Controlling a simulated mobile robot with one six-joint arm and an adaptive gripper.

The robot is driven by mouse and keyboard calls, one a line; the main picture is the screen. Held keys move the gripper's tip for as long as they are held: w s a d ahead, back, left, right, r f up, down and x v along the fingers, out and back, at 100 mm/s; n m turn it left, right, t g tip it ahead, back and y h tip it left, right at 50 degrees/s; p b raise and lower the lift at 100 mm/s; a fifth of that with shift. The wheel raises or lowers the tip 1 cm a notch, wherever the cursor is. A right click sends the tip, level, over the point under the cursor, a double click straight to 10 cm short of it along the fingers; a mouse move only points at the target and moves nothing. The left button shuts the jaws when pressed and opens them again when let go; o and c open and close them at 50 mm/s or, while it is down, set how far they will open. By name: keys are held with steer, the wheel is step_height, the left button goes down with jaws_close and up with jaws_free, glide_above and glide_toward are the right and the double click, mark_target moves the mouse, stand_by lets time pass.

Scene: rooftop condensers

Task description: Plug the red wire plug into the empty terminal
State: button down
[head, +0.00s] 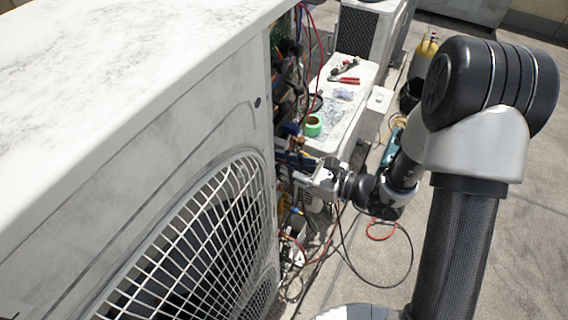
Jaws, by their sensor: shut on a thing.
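My gripper (291,160) reaches from the right to the open side of the large white condenser (170,130), among its wiring. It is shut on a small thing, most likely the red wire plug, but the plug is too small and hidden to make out. Red wires (321,62) hang in a loop at the top of the open side. Another red wire runs down below my gripper toward the ground. The terminals are not visible; the condenser's edge and my gripper hide most of the open side.
A white surface beside the open side bears red-handled pliers (345,80), a green tape roll (313,126) and a small bag. A second condenser (362,38) and a yellow cylinder (426,52) stand behind. Loose hoses (410,262) lie on the ground. The right floor is clear.

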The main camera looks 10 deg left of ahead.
steer(key=shift+r+x, duration=0.15)
steer(key=shift+x, duration=0.75)
steer(key=shift+r+x, duration=0.1)
steer(key=shift+x, duration=0.8)
stand_by(1.3)
steer(key=c, duration=1.4)
jaws_free()
steer(key=v, duration=1.2)
steer(key=s+r+n+g+b, duration=0.1)
steer(key=s+n, duration=0.1)
steer(key=s+a+n+g+h, duration=0.1)
steer(key=s+n+g, duration=0.1)
steer(key=s+n, duration=0.1)
steer(key=s+a+r+n+g+b, duration=0.1)
steer(key=s+n+g, duration=0.1)
steer(key=s, duration=0.1)
steer(key=shift+a+r+h+b, duration=0.25)
steer(key=shift+r+h+b, duration=0.05)
steer(key=shift+h+b, duration=0.1)
steer(key=s+d+f+n+h+b, duration=0.1)
steer(key=s+d+n+h+b, duration=0.2)
steer(key=s+d+n+h, duration=0.6)
steer(key=d+r+n+t+h+b, duration=0.2)
steer(key=d+n+t+h, duration=0.2)
steer(key=d, duration=0.3)
steer(key=shift+s+r+n+t+h, duration=0.2)
steer(key=shift+r+n+t+h, duration=0.1)
steer(key=shift+n, duration=0.6)
